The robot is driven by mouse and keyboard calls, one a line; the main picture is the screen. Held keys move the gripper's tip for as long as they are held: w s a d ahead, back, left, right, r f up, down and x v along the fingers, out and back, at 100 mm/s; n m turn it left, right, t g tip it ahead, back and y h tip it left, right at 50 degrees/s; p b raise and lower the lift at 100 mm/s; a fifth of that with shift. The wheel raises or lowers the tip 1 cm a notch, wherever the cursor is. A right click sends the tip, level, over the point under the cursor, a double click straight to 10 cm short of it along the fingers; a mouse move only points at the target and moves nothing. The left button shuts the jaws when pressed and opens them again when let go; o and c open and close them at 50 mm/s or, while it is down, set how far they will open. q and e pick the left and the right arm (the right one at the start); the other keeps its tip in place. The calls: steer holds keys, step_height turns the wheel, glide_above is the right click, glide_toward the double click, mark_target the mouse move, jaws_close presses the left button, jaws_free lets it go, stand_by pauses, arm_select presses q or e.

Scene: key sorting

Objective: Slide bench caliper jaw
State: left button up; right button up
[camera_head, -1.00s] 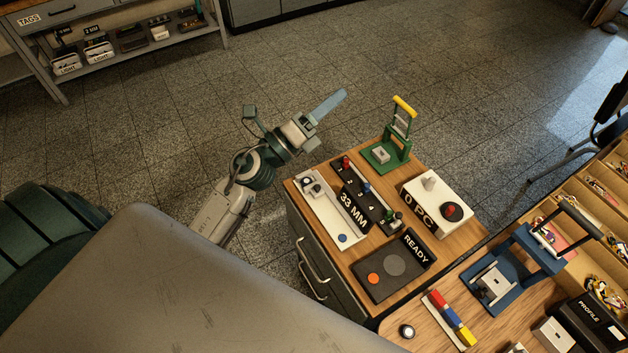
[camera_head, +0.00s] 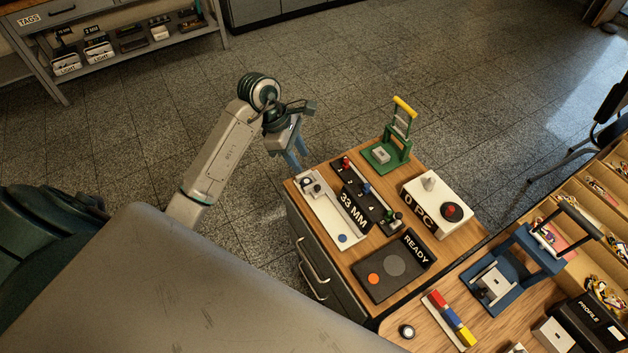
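The bench caliper (camera_head: 327,210) looks like a white tray-like bed along the left edge of the wooden bench top. It has dark and pale jaw parts (camera_head: 311,186) at its far end and a blue round button (camera_head: 342,238) at its near end. A black display (camera_head: 353,208) beside it reads 33 MM. My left gripper (camera_head: 297,156) points down with its two blue fingers apart and nothing between them. It is just beyond the bench's far left corner, apart from the caliper. My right gripper is not in view.
A black strip with red, blue and green knobs (camera_head: 367,189) lies beside the display. A green press (camera_head: 389,150), a white 0 PC box (camera_head: 438,203) and a READY pad (camera_head: 372,277) share the bench top. A blue press (camera_head: 501,282) stands at right.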

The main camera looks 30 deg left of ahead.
mark_target(317, 187)
arm_select(q)
steer(key=p+x, duration=0.2)
steer(key=x, duration=0.7)
steer(key=shift+d+f+p, duration=0.1)
steer(key=shift+d+p, duration=0.15)
steer(key=shift+p, duration=0.1)
steer(key=shift+d+f, duration=0.15)
steer(key=shift+f, duration=0.4)
jaws_close()
